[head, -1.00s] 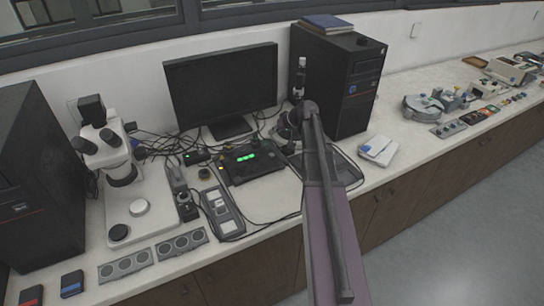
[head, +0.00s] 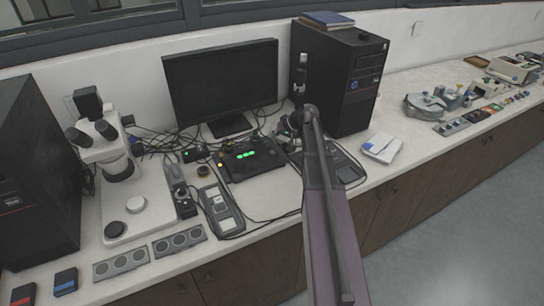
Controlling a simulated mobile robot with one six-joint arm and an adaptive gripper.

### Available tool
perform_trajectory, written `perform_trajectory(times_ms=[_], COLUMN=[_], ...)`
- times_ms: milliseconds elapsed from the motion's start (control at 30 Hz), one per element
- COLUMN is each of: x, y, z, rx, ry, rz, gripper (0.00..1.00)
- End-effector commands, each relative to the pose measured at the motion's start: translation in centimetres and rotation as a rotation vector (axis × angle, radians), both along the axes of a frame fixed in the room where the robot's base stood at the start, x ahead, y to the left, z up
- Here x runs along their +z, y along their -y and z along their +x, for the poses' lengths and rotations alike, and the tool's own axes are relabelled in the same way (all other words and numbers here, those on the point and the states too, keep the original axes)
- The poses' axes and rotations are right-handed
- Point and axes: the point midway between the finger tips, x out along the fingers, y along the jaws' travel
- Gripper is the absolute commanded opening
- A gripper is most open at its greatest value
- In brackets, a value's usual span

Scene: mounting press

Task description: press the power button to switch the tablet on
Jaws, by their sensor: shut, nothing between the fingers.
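A dark, flat device (head: 250,168) with a row of lit green marks lies on the bench in front of the monitor. It is the most tablet-like thing in view, but I cannot be sure that it is the tablet. I cannot make out its power button; a small yellow spot shows at its left side. My gripper (head: 285,126) is small and partly hidden at the end of my arm, right of the device and above the bench. It is shut and empty. Contact with anything cannot be seen.
A monitor (head: 222,85) and a black computer tower (head: 338,85) stand behind. A microscope (head: 118,165) stands at left. A grey panel (head: 221,212) lies in front of the device, among loose cables. A white box (head: 382,148) lies right of my arm.

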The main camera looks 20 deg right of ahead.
Motion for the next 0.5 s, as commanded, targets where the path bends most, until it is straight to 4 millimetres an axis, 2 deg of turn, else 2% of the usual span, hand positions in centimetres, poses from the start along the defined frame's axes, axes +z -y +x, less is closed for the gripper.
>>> perform_trajectory(times_ms=[33, 500], x=[-0.9, -4.5], y=[0.0, 0.1], z=[0.0, 0.0], rx=[0.0, -0.001], ry=[0.0, 0.0], rz=[0.0, 0.001], gripper=[0.0, 0.0])
